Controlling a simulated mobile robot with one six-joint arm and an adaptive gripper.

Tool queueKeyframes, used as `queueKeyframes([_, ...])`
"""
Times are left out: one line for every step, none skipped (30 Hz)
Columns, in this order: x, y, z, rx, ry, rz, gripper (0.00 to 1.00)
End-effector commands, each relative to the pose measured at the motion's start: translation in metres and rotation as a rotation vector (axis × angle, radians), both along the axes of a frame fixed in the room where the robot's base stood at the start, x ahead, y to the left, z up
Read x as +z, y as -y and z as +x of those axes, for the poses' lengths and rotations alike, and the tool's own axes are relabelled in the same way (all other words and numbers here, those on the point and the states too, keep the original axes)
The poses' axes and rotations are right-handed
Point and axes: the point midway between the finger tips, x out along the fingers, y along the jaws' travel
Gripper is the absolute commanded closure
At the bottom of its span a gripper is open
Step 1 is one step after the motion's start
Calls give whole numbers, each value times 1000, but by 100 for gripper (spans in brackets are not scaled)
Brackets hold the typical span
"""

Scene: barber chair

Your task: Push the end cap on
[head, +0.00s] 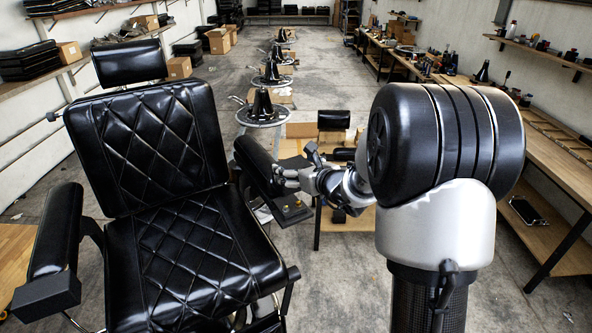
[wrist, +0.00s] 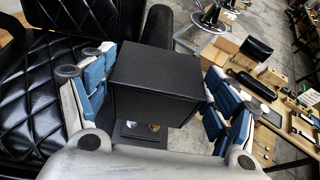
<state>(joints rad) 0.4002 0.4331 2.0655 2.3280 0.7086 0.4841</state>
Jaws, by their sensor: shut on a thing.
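The end cap (wrist: 155,98) is a black box in the middle of the wrist view. My gripper (wrist: 160,64) has its blue-padded fingers on both sides of it and is shut on it. In the head view my gripper (head: 292,178) is at the front end of the chair's right-hand padded armrest (head: 256,160). The armrest shows just behind the cap in the wrist view (wrist: 157,24). The cap hides the armrest's end, so I cannot tell whether they touch. The other armrest (head: 57,230) has a black block (head: 46,295) at its front end.
The black quilted barber chair (head: 190,250) fills the left. A dark plate with yellow studs (head: 291,211) lies below my gripper. A small wooden table (head: 346,222) stands behind it. A long workbench (head: 550,165) runs along the right. The floor in front is clear.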

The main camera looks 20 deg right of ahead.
Motion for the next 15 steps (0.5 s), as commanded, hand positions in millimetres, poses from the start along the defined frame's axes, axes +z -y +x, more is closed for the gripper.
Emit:
queueKeyframes([-8,0,0,0,1,0,49])
queueKeyframes([-10,0,0,0,1,0,49])
queueKeyframes([-14,0,0,0,1,0,49])
queueKeyframes([-17,0,0,0,1,0,49])
queueKeyframes([-20,0,0,0,1,0,49])
queueKeyframes([-24,0,0,0,1,0,49])
queueKeyframes([-27,0,0,0,1,-1,49])
queueKeyframes([-29,0,0,0,1,-1,49])
queueKeyframes([-33,0,0,0,1,-1,49])
queueKeyframes([-36,0,0,0,1,-1,49])
queueKeyframes([-39,0,0,0,1,-1,49])
queueKeyframes([-42,0,0,0,1,-1,49])
queueKeyframes([-44,0,0,0,1,-1,49])
queueKeyframes([-46,0,0,0,1,-1,49])
queueKeyframes([-48,0,0,0,1,-1,49])
